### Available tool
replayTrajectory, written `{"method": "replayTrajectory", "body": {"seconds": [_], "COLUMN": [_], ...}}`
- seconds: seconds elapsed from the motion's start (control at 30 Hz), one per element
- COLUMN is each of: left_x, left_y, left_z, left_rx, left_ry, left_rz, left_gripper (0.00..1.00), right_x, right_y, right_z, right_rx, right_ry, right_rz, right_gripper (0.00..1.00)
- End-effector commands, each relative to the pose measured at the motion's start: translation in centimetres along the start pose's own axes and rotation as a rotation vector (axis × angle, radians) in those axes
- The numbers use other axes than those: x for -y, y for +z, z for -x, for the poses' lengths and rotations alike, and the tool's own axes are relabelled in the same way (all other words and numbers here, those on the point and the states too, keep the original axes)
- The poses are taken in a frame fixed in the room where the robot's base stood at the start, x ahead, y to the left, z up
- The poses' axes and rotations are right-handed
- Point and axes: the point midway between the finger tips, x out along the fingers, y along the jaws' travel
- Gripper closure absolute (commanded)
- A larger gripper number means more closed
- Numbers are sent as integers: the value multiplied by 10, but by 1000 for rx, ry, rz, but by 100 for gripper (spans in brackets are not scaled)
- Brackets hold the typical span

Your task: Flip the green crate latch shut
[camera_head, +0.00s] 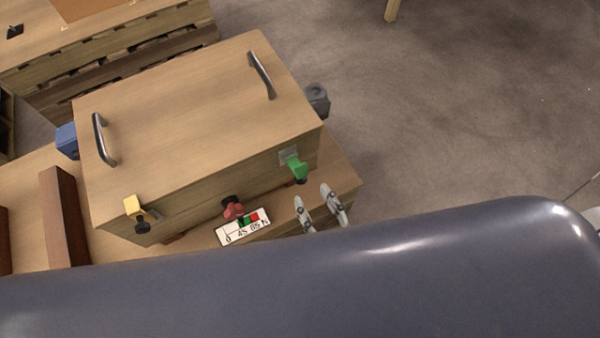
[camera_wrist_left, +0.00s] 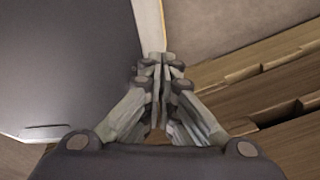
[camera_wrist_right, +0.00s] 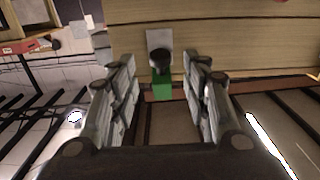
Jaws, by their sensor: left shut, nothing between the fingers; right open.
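The wooden crate (camera_head: 200,120) stands on a wooden table with its lid down and two dark handles on top. The green latch (camera_head: 298,168) is on the crate's front side near its right end, below a grey plate. My right gripper (camera_head: 320,190) is open just in front of and below the green latch, apart from it. In the right wrist view the green latch (camera_wrist_right: 161,88) and its dark knob lie between and beyond the open fingers. My left gripper (camera_wrist_left: 158,62) is shut and empty in the left wrist view. It does not show in the head view.
A yellow latch (camera_head: 133,206), a red knob (camera_head: 233,209) above a marked scale plate (camera_head: 243,228), a blue part (camera_head: 67,140) and a grey part (camera_head: 317,97) are on the crate. A brown block (camera_head: 63,215) lies left. Open floor (camera_head: 450,100) is at right.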

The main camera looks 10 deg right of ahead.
Motion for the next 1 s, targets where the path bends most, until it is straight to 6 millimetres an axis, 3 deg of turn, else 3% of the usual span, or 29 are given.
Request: {"method": "replayTrajectory", "body": {"seconds": [0.1,0.3,0.5,0.77,0.93,1.0], "left_x": [-1,0,1,2,1,1], "left_y": [2,-5,-15,-15,-13,-12], "left_z": [4,6,7,6,6,6], "left_rx": [4,-5,-21,-21,-18,-16], "left_ry": [1,0,-1,-2,-1,-1], "left_rz": [0,-1,-1,-1,-1,-1], "left_gripper": [100,100,100,100,100,100], "right_x": [0,0,0,0,0,0], "right_y": [-2,0,1,1,1,1], "right_z": [-26,-56,-67,-68,-68,-68], "right_rx": [-2,-1,2,3,3,3], "right_ry": [0,0,-1,-1,-1,-1], "right_rz": [0,0,0,0,0,0], "right_gripper": [56,56,56,56,95,100]}}
